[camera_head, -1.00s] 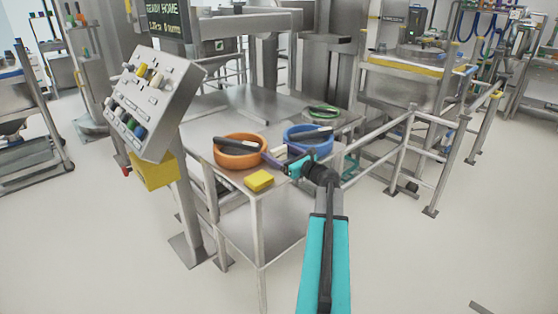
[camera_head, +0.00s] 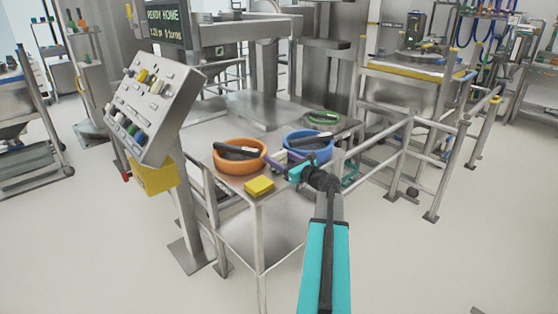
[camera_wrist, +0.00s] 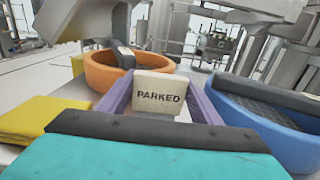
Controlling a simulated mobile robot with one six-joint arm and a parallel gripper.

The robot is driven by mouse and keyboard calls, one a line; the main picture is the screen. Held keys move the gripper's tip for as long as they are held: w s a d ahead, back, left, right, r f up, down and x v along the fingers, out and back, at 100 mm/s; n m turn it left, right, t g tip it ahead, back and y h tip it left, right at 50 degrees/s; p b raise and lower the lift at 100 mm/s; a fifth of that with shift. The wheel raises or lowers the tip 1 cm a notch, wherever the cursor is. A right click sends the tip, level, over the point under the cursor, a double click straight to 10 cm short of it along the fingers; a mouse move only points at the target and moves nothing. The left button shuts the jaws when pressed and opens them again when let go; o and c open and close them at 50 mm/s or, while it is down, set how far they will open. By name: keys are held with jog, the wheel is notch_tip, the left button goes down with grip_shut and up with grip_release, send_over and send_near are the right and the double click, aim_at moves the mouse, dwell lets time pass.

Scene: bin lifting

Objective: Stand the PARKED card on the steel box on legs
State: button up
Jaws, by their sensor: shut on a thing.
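My gripper (camera_head: 281,164) is over the near part of the steel table, between the two bowls in the head view. In the wrist view, its purple fingers (camera_wrist: 158,88) are on either side of a pale card (camera_wrist: 160,97) with PARKED in dark letters. The card is held between them, upright, with its lettering facing the camera. In the head view the card is too small to read. I cannot tell for certain which steel thing is the steel box on legs.
A button panel (camera_head: 152,108) stands left on a post. Rails (camera_head: 420,150) stand right.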

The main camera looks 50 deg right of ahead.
aim_at(279, 153)
jog(key=shift+r, duration=0.75)
notch_tip(279, 153, up, 2)
jog(key=s+a+r+p, duration=0.1)
jog(key=s+a+p, duration=0.1)
jog(key=s+a, duration=0.5)
jog(key=shift+s+a+p, duration=0.15)
jog(key=shift+s+p, duration=0.15)
jog(key=shift+s, duration=0.4)
jog(key=shift+s+p, duration=0.1)
jog(key=shift+p, duration=0.3)
jog(key=p, duration=0.4)
jog(key=s+a+p, duration=0.1)
jog(key=p, duration=0.2)
jog(key=shift+s+a+r+p, duration=0.25)
jog(key=shift+s+p, duration=0.05)
jog(key=shift+p, duration=0.05)
jog(key=s+a+p, duration=0.1)
jog(key=p, duration=0.5)
jog(key=shift+p, duration=0.35)
jog(key=shift+s+a+f+p, duration=0.15)
jog(key=shift+s+a+p, duration=0.25)
jog(key=shift+p, duration=1.1)
